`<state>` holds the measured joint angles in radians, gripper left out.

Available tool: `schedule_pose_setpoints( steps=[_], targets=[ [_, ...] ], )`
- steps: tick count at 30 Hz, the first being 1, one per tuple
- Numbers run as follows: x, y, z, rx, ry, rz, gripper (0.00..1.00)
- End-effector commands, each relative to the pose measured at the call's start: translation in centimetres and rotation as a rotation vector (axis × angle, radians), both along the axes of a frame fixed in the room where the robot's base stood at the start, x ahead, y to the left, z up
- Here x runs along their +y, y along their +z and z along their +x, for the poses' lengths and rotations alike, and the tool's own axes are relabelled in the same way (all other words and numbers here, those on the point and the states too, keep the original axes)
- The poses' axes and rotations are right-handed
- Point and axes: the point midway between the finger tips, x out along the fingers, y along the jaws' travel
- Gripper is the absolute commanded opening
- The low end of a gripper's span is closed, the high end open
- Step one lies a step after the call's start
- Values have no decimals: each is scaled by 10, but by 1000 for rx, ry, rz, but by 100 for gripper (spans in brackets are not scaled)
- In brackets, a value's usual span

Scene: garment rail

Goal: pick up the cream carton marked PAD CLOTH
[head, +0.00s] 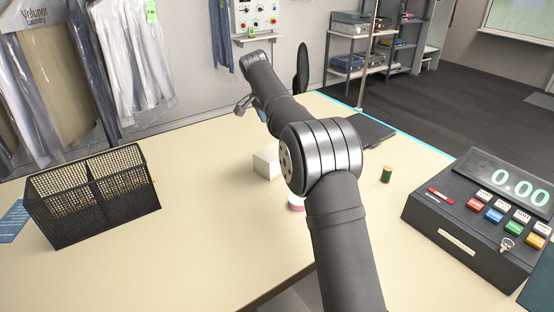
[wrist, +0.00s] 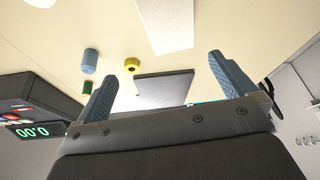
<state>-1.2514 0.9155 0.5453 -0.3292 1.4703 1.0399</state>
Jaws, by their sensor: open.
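A pale cream box-shaped carton (head: 266,161) stands on the counter in the head view, its right side partly hidden by my arm. No lettering can be read on it. In the wrist view a pale block (wrist: 167,24), which looks like the same carton, is cut off by the top edge, beyond my fingertips. My gripper (wrist: 162,68) has its two blue fingers spread wide with nothing between them. In the head view my gripper (head: 244,104) shows small, above and behind the carton and apart from it.
A black mesh basket (head: 95,195) stands at left, a cash register (head: 470,215) at right. A green spool (head: 387,174), a pink roll (head: 296,203) and a dark flat slab (head: 371,130) lie near my arm. The wrist view adds a blue cylinder (wrist: 90,61) and yellow ring (wrist: 132,65).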

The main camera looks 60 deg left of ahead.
Motion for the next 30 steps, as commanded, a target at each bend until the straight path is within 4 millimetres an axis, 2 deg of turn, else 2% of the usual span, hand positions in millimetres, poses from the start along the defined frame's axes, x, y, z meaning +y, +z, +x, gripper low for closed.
schedule_pose_setpoints(
  steps=[1, 3, 6, 10, 21, 24, 30],
  targets=[
    [9, -2, -15, -2, -1, -5, 100],
    [16, -3, -27, -5, -10, -9, 100],
    [19, -7, -34, -6, -16, -13, 100],
    [20, -26, -27, -4, -18, -16, 100],
    [26, -98, 3, -5, -17, -14, 100],
    [27, -109, 8, -5, -16, -13, 100],
    [28, -119, 12, -5, -16, -12, 100]
  ],
)
